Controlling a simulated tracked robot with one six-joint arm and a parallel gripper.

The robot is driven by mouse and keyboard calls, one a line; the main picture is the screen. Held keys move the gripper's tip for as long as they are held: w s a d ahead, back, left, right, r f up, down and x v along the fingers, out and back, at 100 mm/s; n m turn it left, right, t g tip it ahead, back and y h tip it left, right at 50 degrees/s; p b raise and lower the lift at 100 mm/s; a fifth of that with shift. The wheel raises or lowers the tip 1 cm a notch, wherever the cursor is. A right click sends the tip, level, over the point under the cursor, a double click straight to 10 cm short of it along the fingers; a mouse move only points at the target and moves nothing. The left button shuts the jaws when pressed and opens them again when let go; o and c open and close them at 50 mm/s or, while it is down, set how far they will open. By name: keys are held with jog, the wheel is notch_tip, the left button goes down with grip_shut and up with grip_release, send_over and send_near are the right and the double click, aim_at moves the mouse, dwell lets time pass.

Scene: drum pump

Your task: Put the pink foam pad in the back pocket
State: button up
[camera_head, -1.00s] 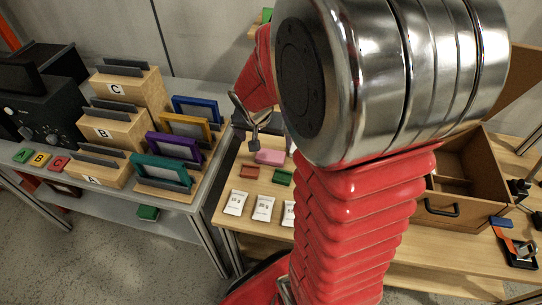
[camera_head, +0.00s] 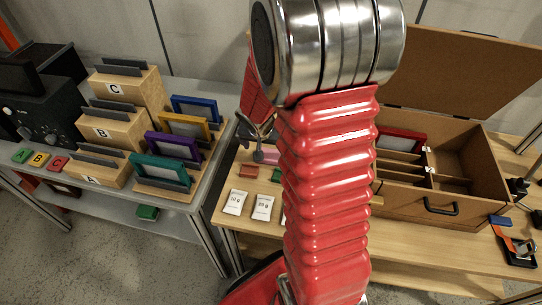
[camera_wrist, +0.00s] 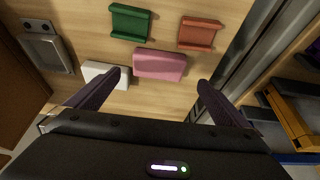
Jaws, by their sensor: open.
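The pink foam pad (camera_head: 271,155) lies on the wooden table, partly hidden by my gripper and arm in the head view. In the wrist view the pad (camera_wrist: 160,64) lies flat between and a little beyond my fingertips. My gripper (camera_wrist: 158,82) is open and empty, its fingers pointing toward the pad from either side; it also shows in the head view (camera_head: 258,145). A brown case (camera_head: 478,190) with a raised lid stands on the right, divided into several compartments. My arm hides its left part, and I cannot tell which compartment is the back pocket.
A green block (camera_wrist: 130,22) and a red block (camera_wrist: 200,34) lie near the pad. A white packet (camera_wrist: 106,74) lies by the left finger. A rack of coloured frames (camera_head: 165,172) stands on the grey bench to the left.

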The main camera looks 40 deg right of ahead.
aim_at(270, 153)
jog(key=shift+f, duration=0.1)
jog(key=shift+s+x, duration=0.2)
jog(key=shift+x, duration=2.4)
jog(key=c, duration=1.2)
jog(key=shift+w+r, duration=0.1)
jog(key=shift+r, duration=0.15)
notch_tip(270, 153, up, 10)
jog(key=shift+f, duration=0.15)
